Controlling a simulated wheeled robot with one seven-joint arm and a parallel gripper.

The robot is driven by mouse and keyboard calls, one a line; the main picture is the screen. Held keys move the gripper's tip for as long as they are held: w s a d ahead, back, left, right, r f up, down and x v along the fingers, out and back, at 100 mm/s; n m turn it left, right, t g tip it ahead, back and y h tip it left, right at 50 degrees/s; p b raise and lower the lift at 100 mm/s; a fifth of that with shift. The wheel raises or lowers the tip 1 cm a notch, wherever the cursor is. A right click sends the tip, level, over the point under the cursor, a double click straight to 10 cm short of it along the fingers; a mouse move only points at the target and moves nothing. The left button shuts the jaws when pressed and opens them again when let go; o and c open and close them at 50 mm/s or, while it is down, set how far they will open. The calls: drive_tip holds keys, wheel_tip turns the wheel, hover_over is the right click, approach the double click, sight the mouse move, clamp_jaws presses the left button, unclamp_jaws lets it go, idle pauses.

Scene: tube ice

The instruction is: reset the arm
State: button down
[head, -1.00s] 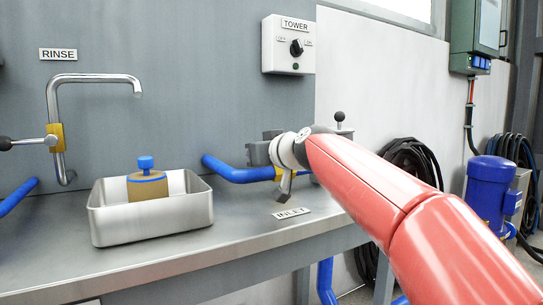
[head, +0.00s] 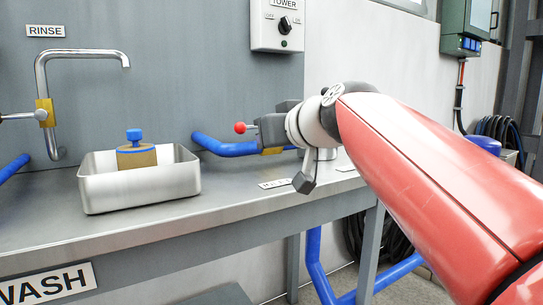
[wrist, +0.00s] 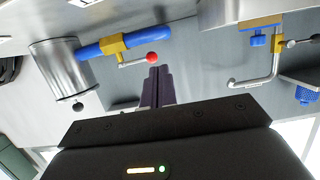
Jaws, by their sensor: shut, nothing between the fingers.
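My gripper (wrist: 157,88) shows in the wrist view with its two dark fingers together and nothing between them. In the head view my red arm reaches in from the right and its end stands over the right part of the steel bench (head: 230,205). There the fingers are mostly hidden behind my wrist. A red ball-ended valve handle (head: 240,128) shows just left of my wrist. In the wrist view the red ball (wrist: 152,58) lies just beyond the fingertips, on a lever from a yellow valve body (wrist: 113,45) on a blue pipe (wrist: 88,52); contact cannot be told.
A steel basin (head: 140,188) on the bench holds a tan block with a blue knob (head: 135,135). A rinse tap (head: 85,52) stands behind it. The tower switch box (head: 278,25) is on the wall above. The bench between basin and arm is clear.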

drive_tip(key=s+d+f+m+g+h+p, duration=0.3)
drive_tip(key=s+d+f+h+p, duration=0.1)
drive_tip(key=s+d+f, duration=0.5)
drive_tip(key=s+d+f+m+g+h+p, duration=0.3)
drive_tip(key=s+d+f, duration=0.6)
drive_tip(key=s+f, duration=0.4)
drive_tip(key=shift+s+f+h+p, duration=0.4)
drive_tip(key=shift+h+p, duration=0.1)
drive_tip(key=shift+p, duration=0.7)
